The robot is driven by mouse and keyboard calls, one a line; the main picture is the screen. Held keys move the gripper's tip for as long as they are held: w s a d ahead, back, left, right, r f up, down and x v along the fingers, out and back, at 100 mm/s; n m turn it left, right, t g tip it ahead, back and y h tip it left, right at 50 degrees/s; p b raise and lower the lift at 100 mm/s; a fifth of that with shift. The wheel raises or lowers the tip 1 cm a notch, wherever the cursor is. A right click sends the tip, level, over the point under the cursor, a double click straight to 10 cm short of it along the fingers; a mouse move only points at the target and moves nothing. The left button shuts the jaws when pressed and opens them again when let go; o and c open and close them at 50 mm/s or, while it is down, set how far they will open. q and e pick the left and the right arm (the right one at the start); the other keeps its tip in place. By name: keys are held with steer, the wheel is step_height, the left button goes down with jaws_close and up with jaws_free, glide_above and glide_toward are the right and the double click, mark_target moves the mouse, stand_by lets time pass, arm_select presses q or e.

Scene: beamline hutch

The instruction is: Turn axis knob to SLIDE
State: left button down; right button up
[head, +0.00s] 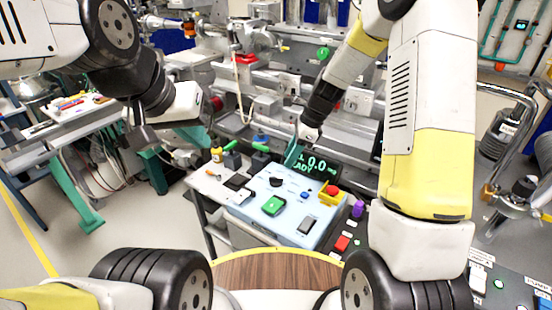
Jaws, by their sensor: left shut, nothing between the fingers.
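A pale blue control box (245,208) stands on a cart in front of me. A small black knob (277,182) sits on its top left part; its labels and pointer are too small to read. A dark display (322,165) with green figures stands at the back of the box. My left gripper (145,138) is at the upper left, shut and empty, well away from the box. My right gripper (296,149) hangs by the left end of the display, above and behind the knob and apart from it. Its fingers are too small to judge.
Beamline equipment fills the back.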

mark_target(278, 178)
steer(key=shift+m, duration=0.3)
steer(key=x, duration=0.9)
steer(key=shift+w, duration=0.2)
jaws_close()
